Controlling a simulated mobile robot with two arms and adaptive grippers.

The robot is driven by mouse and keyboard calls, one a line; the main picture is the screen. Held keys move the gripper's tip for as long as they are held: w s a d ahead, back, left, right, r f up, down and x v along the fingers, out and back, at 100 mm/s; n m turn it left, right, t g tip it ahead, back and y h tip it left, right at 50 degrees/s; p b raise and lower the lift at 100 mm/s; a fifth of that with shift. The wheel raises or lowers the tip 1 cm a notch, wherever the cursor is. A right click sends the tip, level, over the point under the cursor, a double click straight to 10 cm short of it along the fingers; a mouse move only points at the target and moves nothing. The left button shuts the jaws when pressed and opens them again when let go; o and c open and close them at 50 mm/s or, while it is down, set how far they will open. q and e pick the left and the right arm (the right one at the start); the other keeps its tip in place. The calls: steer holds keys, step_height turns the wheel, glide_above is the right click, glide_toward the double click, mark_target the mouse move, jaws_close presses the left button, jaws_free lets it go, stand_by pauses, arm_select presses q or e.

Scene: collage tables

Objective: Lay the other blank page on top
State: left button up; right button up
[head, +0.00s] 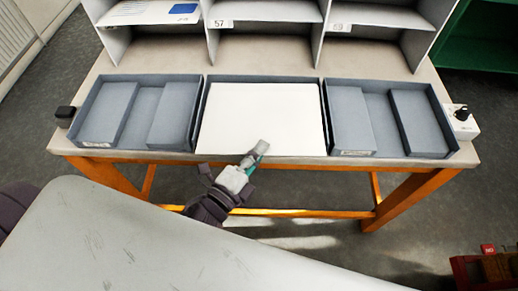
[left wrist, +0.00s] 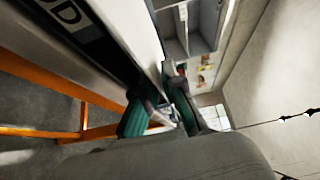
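A white blank page (head: 250,110) covers the middle blue-grey tray (head: 203,118) in the head view, and its front edge lies over the tray's front wall. My left gripper (head: 261,148) is at the middle of that front edge. In the left wrist view, its green fingers (left wrist: 160,92) lie on either side of the edge of the page (left wrist: 132,28) and appear closed on it. I cannot tell whether other sheets lie beneath. My right gripper is not in view.
Two more trays, left (head: 190,120) and right (head: 378,105), hold grey blocks. A shelf unit (head: 265,50) with numbered labels stands behind. A black box (head: 64,116) and a white box with a black knob (head: 461,122) sit at the table's ends.

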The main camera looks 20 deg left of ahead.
arm_select(q)
steer(key=o, duration=0.4)
steer(key=v, duration=1.2)
steer(key=shift+d, duration=0.1)
steer(key=shift+c, duration=0.3)
